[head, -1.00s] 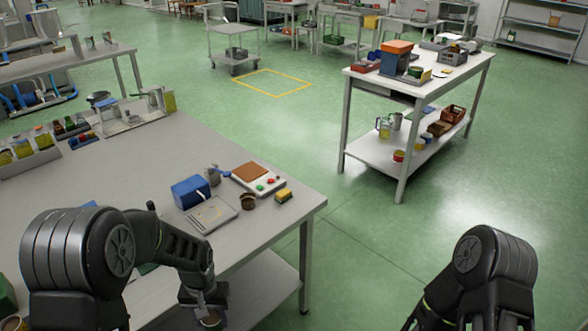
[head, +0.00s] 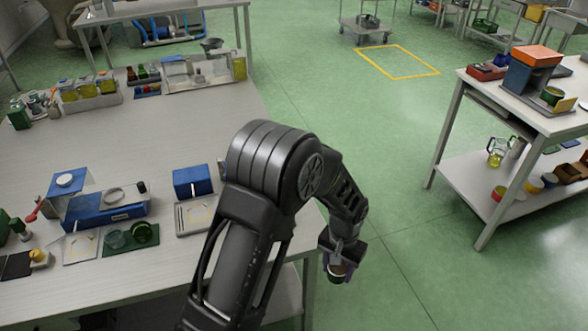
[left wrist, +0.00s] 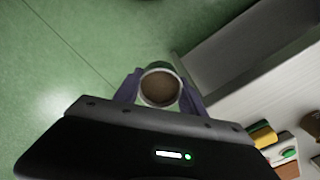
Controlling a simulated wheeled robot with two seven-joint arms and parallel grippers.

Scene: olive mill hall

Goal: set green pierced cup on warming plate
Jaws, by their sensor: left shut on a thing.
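My left gripper (head: 342,262) is shut on a small cup (head: 339,271) beyond the right edge of the near table (head: 200,125), above the floor. In the left wrist view the cup (left wrist: 160,88) shows a pale rim, a brown inside and some green on its outer wall. The two fingers grip it from both sides. Piercings cannot be made out. I cannot tell for sure which thing is the warming plate. A pale device with a green and a red knob (left wrist: 288,151) shows at the lower right of the left wrist view; my arm hides it in the head view. My right gripper is out of view.
A blue device with a ring (head: 105,212), green dishes (head: 143,234) and a blue box (head: 192,181) stand on the near table. A second table at right carries an orange-topped stack (head: 537,55) and a green cup (head: 551,95). Open floor lies between the tables.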

